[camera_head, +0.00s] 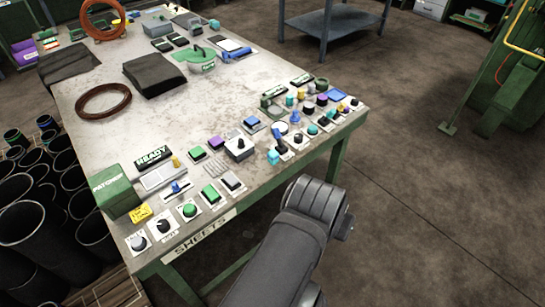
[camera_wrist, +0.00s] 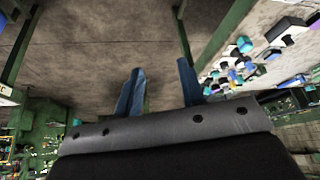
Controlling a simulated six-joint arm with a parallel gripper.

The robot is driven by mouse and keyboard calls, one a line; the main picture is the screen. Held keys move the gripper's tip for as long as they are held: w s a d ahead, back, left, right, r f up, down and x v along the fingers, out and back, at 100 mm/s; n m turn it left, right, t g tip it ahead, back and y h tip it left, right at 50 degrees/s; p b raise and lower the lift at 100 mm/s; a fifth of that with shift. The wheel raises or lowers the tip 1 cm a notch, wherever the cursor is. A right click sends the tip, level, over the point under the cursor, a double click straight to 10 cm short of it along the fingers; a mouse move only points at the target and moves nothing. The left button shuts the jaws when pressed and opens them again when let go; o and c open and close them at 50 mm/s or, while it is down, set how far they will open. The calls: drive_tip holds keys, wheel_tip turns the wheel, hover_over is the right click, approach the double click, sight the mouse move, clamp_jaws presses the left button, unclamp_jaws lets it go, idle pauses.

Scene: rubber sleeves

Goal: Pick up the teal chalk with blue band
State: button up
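My gripper (camera_wrist: 160,88) shows in the wrist view as two blue fingers held well apart, with only floor visible between them. In the head view my arm reaches up from the bottom, off the table's front right edge, and the fingers are hidden. Several small teal pieces are among the clutter at the table's right end: one teal piece (camera_head: 273,156) near the front edge, another teal piece (camera_head: 313,129) further right. I cannot make out a blue band on any, so I cannot tell which is the chalk. The wrist view shows teal pieces (camera_wrist: 245,44) at right, away from the fingers.
The worktable (camera_head: 120,128) holds a green box (camera_head: 115,192), a dark folded cloth (camera_head: 153,75), a brown ring (camera_head: 103,88) and several small buttons and blocks. Black tubes (camera_head: 35,222) stand left of it. The floor (camera_head: 420,200) to the right is clear.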

drive_tip(key=o, duration=0.4)
drive_tip(key=shift+c, duration=0.2)
drive_tip(key=w+d+r+g+h, duration=0.2)
drive_tip(key=w+d+r, duration=0.1)
drive_tip(key=d, duration=0.4)
drive_tip(key=w+d+r+g+h, duration=0.2)
drive_tip(key=w+d+r, duration=0.1)
drive_tip(key=d, duration=0.4)
drive_tip(key=m+g+y, duration=0.1)
drive_tip(key=m+y, duration=0.3)
drive_tip(key=y, duration=0.2)
hover_over(273, 152)
wheel_tip(273, 152, down, 8)
wheel_tip(273, 152, down, 12)
drive_tip(key=shift+r, duration=0.25)
drive_tip(key=shift+s+f, duration=0.1)
drive_tip(key=shift+f, duration=2.6)
